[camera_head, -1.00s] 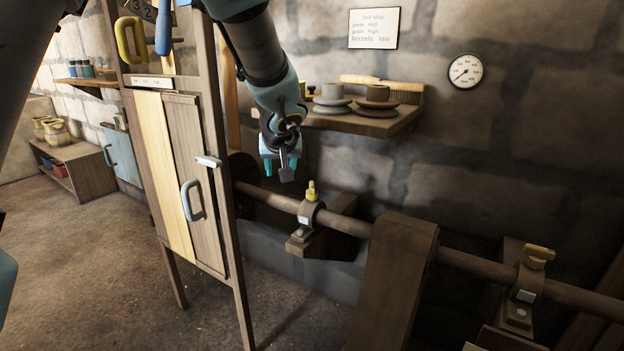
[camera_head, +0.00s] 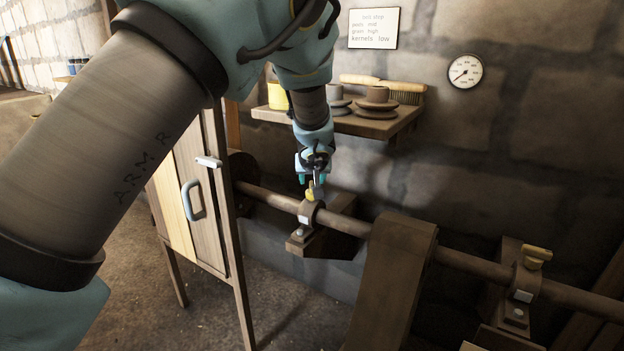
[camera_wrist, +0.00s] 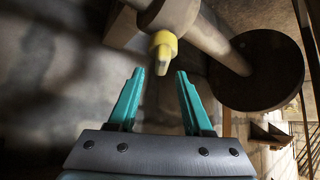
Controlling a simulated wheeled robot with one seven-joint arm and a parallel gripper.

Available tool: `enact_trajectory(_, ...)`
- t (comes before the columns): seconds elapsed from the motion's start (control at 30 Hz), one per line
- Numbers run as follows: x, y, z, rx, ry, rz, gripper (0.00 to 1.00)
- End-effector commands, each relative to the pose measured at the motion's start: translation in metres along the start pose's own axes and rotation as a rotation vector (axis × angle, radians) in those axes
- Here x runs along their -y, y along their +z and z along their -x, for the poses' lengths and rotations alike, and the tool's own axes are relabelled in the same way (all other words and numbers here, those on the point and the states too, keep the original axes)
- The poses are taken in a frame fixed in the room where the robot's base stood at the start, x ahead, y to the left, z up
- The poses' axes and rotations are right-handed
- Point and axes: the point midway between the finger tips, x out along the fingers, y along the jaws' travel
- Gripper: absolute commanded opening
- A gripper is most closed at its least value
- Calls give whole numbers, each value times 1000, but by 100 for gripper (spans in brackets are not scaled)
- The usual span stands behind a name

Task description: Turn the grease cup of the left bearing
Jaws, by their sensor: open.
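The left bearing (camera_head: 308,212) carries the shaft, and a small yellow grease cup (camera_head: 311,194) stands on top of it. My gripper (camera_head: 312,183) is just above the cup, and its fingers partly hide it. In the wrist view the yellow grease cup (camera_wrist: 163,50) lies a little beyond the teal fingertips, roughly centred between them. My gripper (camera_wrist: 160,76) is open and empty there, and the cup seems apart from both fingers. The right bearing (camera_head: 525,285) has a yellow cup with a wide top (camera_head: 537,255).
A wall shelf (camera_head: 380,125) with pulleys is just behind. A wooden cabinet (camera_head: 190,200) stands left. A dark round wheel (camera_wrist: 257,70) shows in the wrist view.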

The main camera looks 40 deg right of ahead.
Motion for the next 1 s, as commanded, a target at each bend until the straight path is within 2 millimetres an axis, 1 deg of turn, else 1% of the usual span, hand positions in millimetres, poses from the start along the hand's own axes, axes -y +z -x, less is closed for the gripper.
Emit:
enact_trajectory(0.03, 1, 0, -5, 0, -1, 0, 50)
enact_trajectory(0.13, 1, 0, -10, 0, 0, 0, 50)
enact_trajectory(0.43, 0, 0, -11, 0, 0, 1, 50)
enact_trajectory(0.87, 0, 0, -11, 0, 0, 1, 2)
enact_trajectory(0.9, 0, 0, -11, 0, 0, 0, 0)
enact_trajectory(1.0, 0, 0, -11, 0, 0, 1, 0)
